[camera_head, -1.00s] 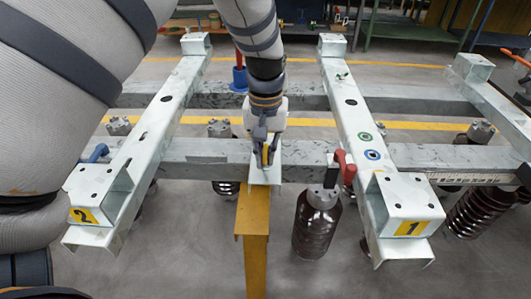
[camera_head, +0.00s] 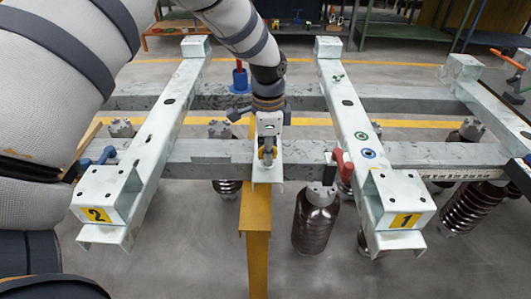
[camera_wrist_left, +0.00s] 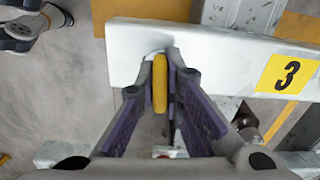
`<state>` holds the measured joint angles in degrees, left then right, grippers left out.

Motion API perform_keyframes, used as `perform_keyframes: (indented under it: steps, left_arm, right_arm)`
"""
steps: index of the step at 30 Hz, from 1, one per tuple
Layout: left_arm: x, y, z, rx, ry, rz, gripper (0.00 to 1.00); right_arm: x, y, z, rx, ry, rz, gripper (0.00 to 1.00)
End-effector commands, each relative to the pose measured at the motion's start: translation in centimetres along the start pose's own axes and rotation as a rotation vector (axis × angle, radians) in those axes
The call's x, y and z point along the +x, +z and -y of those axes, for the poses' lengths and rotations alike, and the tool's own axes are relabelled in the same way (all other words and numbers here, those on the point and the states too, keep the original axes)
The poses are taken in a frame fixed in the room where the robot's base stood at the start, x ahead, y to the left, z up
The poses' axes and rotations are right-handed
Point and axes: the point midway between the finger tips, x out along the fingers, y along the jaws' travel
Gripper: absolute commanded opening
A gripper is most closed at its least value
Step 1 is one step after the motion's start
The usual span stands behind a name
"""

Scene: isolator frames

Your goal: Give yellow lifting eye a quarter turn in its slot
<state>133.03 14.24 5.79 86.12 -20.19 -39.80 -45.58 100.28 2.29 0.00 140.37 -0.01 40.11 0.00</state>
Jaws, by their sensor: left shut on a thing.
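The yellow lifting eye (camera_wrist_left: 160,84) shows in the left wrist view as a narrow upright yellow bar between my fingers. In the head view only a bit of yellow shows at my left gripper (camera_head: 267,155), which points down onto a pale metal plate (camera_head: 268,174) on the yellow post. My left gripper (camera_wrist_left: 161,80) is shut on the lifting eye, with a purple-lined finger on either side. The slot under it is hidden by the fingers. In the wrist view the plate (camera_wrist_left: 215,52) carries a yellow label 3. My right gripper is not in view.
Pale frame beams labelled 2 (camera_head: 97,214) and 1 (camera_head: 405,220) stand left and right of my left gripper. A red-handled clamp (camera_head: 343,165) and a dark brown insulator (camera_head: 315,218) are close on its right. The yellow post (camera_head: 257,240) stands below.

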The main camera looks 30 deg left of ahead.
Motion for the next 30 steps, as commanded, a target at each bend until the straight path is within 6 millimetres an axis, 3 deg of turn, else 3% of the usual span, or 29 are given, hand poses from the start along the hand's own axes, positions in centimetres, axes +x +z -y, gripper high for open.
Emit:
perform_keyframes:
  steps: [2,7,9,11,20,23,30]
  left_arm:
    - [0.2,0.0,0.0,0.091,0.003,0.001,0.0]
    - [0.2,0.0,0.0,0.105,0.003,0.002,0.0]
    - [0.2,0.0,0.0,0.103,0.003,0.002,0.22]
    - [0.2,0.0,0.0,0.102,0.003,0.002,0.32]
    - [0.0,0.0,0.0,0.1,0.002,0.002,0.32]
    - [-1.6,0.0,0.1,0.1,0.0,0.001,0.32]
    - [-8.1,-0.1,0.1,0.1,-0.002,-0.001,0.32]
  right_arm:
    - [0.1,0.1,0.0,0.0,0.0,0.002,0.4]
    - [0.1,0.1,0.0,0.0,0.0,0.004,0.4]
    - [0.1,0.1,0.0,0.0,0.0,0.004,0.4]
    - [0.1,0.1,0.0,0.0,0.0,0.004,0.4]
    - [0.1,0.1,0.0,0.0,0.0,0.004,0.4]
    - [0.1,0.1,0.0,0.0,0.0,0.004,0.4]
    - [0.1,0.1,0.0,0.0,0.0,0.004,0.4]
